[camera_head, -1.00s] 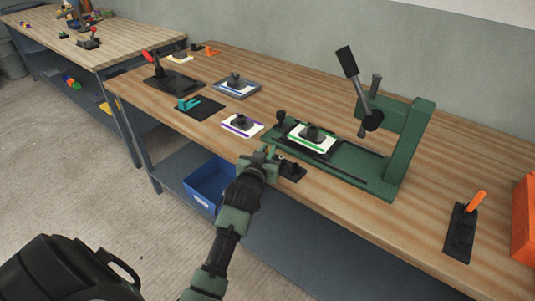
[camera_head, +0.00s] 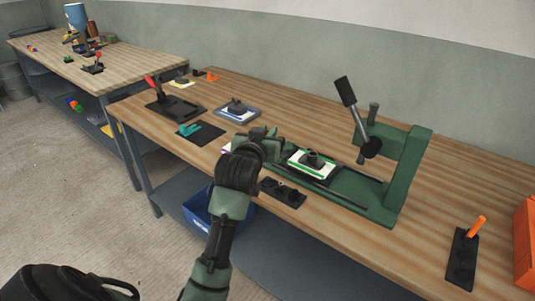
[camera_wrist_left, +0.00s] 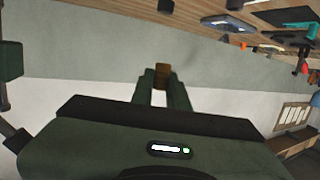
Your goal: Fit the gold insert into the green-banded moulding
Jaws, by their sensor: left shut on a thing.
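The green-banded moulding (camera_head: 312,165) is a white block with a green edge and a dark raised top part, sitting on the bed of the green press (camera_head: 408,165). My left gripper (camera_head: 265,140) is above the bench, left of that moulding and apart from it. In the left wrist view my left gripper (camera_wrist_left: 162,82) is shut on the small gold insert (camera_wrist_left: 163,75), which shows between the fingertips. In the head view the gripper hides the insert. My right gripper is not in view.
A black plate (camera_head: 284,193) lies at the bench's front edge. The purple-banded moulding (camera_head: 226,148) is mostly hidden behind my gripper. A blue-banded moulding (camera_head: 237,108) and a teal-handled fixture (camera_head: 198,132) lie left. The press's lever (camera_head: 346,92) stands raised.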

